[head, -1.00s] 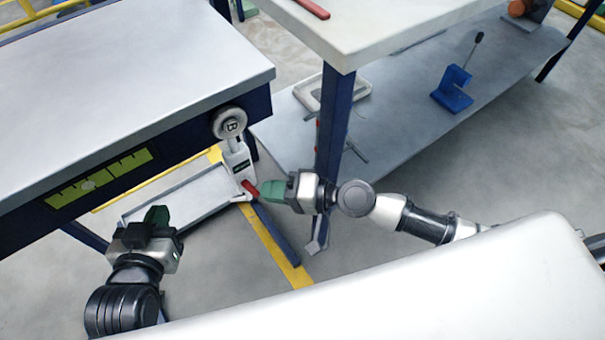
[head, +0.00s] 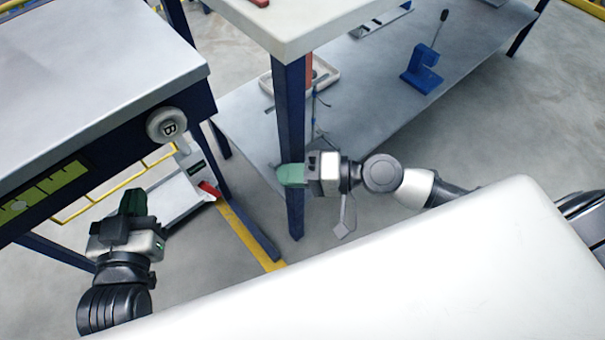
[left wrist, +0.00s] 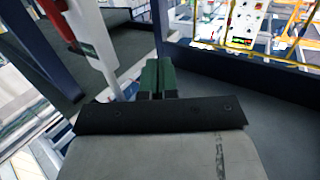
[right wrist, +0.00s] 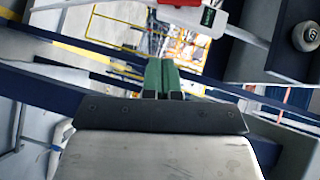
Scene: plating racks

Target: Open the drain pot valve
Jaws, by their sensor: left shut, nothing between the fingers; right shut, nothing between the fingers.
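The drain pot (head: 194,163) is a narrow white body with a dark green label, below the round gauge marked B on the left bench. Its red valve handle (head: 209,189) is at its lower end. The pot (right wrist: 196,18) and red handle (right wrist: 180,3) also show at the top of the right wrist view. In the left wrist view a white post (left wrist: 90,35) with a red part is at upper left. My left gripper (head: 132,200) is shut and empty, left of the handle. My right gripper (head: 290,174) is shut and empty, right of the handle and apart from it.
The B gauge (head: 167,125) sits on the bench's blue front. A grey tray (head: 170,200) lies below the pot. A lower shelf (head: 370,125) holds a blue stand (head: 422,78). Grey floor is open between the benches.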

